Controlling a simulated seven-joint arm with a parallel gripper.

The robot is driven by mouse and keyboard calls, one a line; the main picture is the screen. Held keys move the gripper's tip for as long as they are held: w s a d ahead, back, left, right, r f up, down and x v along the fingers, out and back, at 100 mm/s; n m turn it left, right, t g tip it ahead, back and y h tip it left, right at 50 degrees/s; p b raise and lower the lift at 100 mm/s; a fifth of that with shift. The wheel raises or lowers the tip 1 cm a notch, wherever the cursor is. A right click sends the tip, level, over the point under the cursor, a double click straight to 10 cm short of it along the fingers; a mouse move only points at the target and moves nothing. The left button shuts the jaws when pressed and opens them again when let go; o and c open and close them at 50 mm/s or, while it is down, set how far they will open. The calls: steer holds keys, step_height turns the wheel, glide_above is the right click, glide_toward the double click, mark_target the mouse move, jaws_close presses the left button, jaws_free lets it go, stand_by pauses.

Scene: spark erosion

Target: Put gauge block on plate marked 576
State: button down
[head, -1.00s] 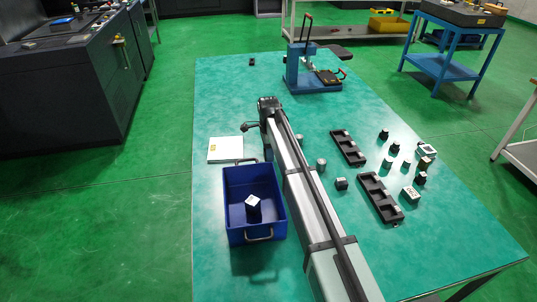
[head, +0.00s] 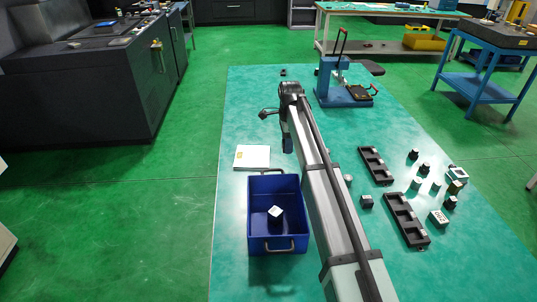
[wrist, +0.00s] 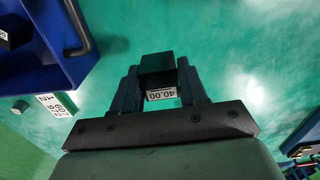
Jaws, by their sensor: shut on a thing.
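My gripper (wrist: 158,90) is shut on a dark gauge block (wrist: 156,63) whose white label reads 40.00, upside down in the wrist view. In the head view my gripper (head: 287,143) hangs at the end of my arm, above the table and right of a flat white plate (head: 250,157); the block cannot be made out there. That plate has a small yellow mark and no number I can read. In the wrist view a white label with digits (wrist: 55,105) lies at the left, below the blue bin; I cannot read 576 on it.
A blue bin (head: 251,218) with a dark, white-topped block (head: 275,214) inside stands near the plate. Two black slotted trays (head: 377,180) and several small pieces lie to the right. A blue press-like stand (head: 343,96) is at the back. Green table (head: 240,115) is clear at far left.

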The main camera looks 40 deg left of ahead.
steer(key=s+a+n, duration=0.1)
steer(key=s+a, duration=0.3)
steer(key=a, duration=0.5)
steer(key=r+m, duration=0.1)
glide_above(252, 156)
steer(key=shift+w+f, duration=0.15)
steer(key=shift+f, duration=4.45)
steer(key=shift+f, duration=0.1)
steer(key=c, duration=0.6)
jaws_free()
step_height(252, 156, up, 12)
